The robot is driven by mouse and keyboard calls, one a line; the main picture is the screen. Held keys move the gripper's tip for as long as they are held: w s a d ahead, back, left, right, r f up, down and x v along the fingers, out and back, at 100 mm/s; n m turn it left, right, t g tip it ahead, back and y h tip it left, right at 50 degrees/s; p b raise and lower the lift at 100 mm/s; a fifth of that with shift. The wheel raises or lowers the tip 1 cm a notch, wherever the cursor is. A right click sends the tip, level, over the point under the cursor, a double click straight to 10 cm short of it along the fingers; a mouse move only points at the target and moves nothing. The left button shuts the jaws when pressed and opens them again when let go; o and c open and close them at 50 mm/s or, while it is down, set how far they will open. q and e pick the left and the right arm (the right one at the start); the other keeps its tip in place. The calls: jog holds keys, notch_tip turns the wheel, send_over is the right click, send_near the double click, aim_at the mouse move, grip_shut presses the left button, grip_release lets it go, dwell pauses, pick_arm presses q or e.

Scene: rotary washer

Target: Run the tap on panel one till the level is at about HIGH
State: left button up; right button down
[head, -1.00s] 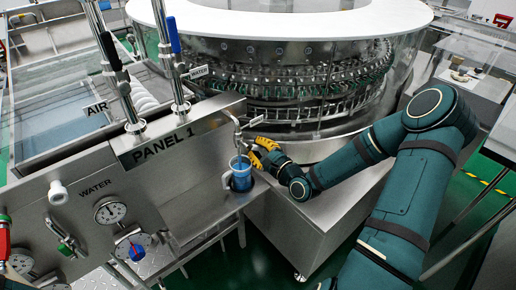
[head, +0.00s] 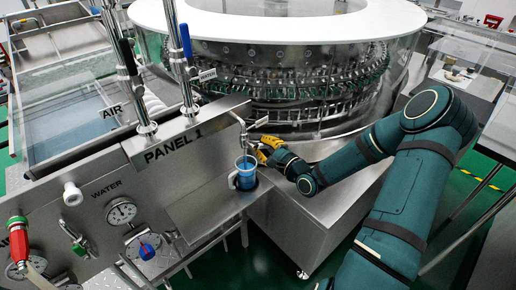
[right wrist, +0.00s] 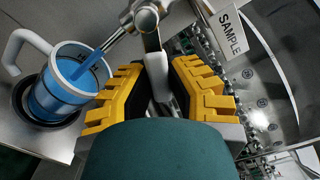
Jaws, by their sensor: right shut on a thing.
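The tap (head: 241,128) sticks out from panel one (head: 172,150) and carries a SAMPLE tag (right wrist: 232,30). My right gripper (head: 264,150) is shut on the tap's lever (right wrist: 159,80); its yellow fingers (right wrist: 160,90) stand on both sides of the lever in the right wrist view. A clear mug (head: 244,182) with a white handle stands upright under the spout, left of the gripper. In the right wrist view a blue stream runs from the spout into the mug (right wrist: 52,98). My left gripper is out of view.
The mug sits on a steel shelf (head: 205,203) jutting from the panel. The round washer (head: 290,85) stands behind the tap.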

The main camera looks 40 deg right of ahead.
jog(key=shift+r+n, duration=0.25)
jog(key=shift+n, duration=0.05)
jog(key=shift+d+r+n+p, duration=0.15)
jog(key=shift+r+n+p, duration=0.2)
jog(key=shift+n, duration=0.25)
jog(key=shift+d+r+n+p, duration=0.15)
jog(key=shift+r+n+p, duration=0.25)
jog(key=shift+n, duration=0.7)
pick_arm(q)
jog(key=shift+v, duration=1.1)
pick_arm(e)
jog(key=shift+w+r+n, duration=0.1)
jog(key=shift+r+n, duration=0.25)
jog(key=shift+n, duration=0.55)
jog(key=c, duration=0.9)
grip_release()
